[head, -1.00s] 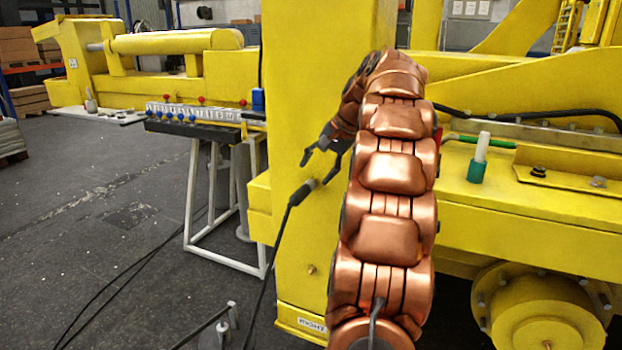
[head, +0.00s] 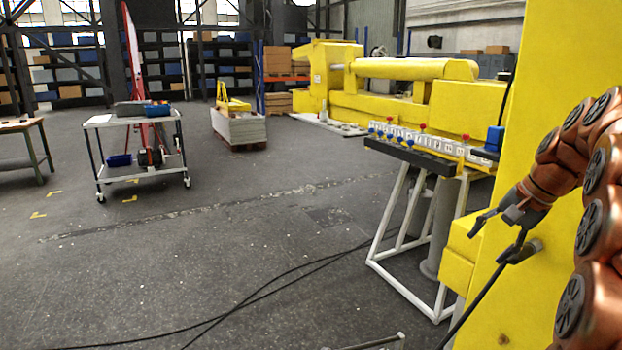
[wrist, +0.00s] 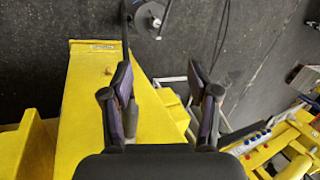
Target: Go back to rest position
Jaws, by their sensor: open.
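My gripper (head: 489,246) is at the right of the head view, beside the tall yellow boom column (head: 570,70). Its two fingers are spread apart with nothing between them. In the wrist view my gripper (wrist: 158,80) also shows open. A black cable with a grey plug (head: 524,251) sticks out from the column close to the fingers. In the wrist view the plug (wrist: 130,122) shows just inside the left finger; I cannot tell whether they touch. My copper arm fills the right edge of the head view.
A white-legged stand (head: 392,215) carries a panel with red and blue knobs (head: 420,142). A white trolley (head: 140,150) stands at the left and a pallet stack (head: 240,128) farther back. Black cables (head: 270,290) lie on the floor. The floor at centre left is open.

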